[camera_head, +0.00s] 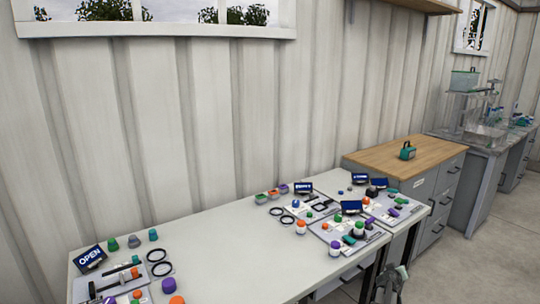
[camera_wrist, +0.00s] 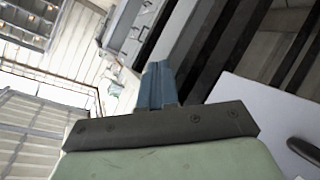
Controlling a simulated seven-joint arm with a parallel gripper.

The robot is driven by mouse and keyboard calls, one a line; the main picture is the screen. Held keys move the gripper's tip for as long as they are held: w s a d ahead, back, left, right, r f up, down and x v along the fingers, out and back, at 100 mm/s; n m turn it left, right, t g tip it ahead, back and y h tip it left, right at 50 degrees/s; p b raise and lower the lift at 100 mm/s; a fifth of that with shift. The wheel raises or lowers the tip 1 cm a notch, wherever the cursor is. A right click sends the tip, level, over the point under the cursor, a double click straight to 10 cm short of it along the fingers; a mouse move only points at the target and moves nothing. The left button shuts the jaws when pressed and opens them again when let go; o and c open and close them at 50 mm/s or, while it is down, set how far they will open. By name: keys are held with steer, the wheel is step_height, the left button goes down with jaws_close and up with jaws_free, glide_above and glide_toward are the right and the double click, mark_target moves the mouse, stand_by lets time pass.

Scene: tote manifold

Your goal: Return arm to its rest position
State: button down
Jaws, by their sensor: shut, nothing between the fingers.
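My gripper (camera_head: 403,270) shows at the lower right of the head view, in front of the table's right end and apart from it. Its fingers are together with nothing between them. In the wrist view my shut fingers (camera_wrist: 158,84) stand up from the dark mount in the middle of the picture. The floor, cabinets and wall behind them are tilted. The rest of my arm is mostly out of the head view.
A long white table (camera_head: 235,245) carries panels with several small coloured parts, black rings and an OPEN sign (camera_head: 89,258). A wooden-topped cabinet (camera_head: 405,158) with a teal device (camera_head: 407,151) stands beyond. Grey floor (camera_head: 480,260) is free at the right.

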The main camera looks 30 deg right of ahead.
steer(key=w+a+f+n+g+y, duration=0.1)
steer(key=w+a+f+y, duration=0.2)
steer(key=a+f, duration=0.8)
steer(key=w+a+f+n+g+y, duration=0.15)
steer(key=a+f, duration=0.35)
steer(key=a, duration=1.2)
steer(key=w+a+f+y, duration=0.35)
steer(key=a+f, duration=0.45)
steer(key=a, duration=0.7)
steer(key=s+a+f+n+g+y, duration=0.15)
steer(key=s+a, duration=0.25)
steer(key=a, duration=0.5)
steer(key=s+a+f+g+y, duration=0.1)
steer(key=s+a+f, duration=0.25)
steer(key=a, duration=0.45)
steer(key=s+a+n+g+y, duration=0.2)
steer(key=s+a+g, duration=0.3)
steer(key=s+a, duration=1)
steer(key=shift+s+a+r, duration=0.2)
steer(key=shift+a+r, duration=0.2)
steer(key=shift+a, duration=0.1)
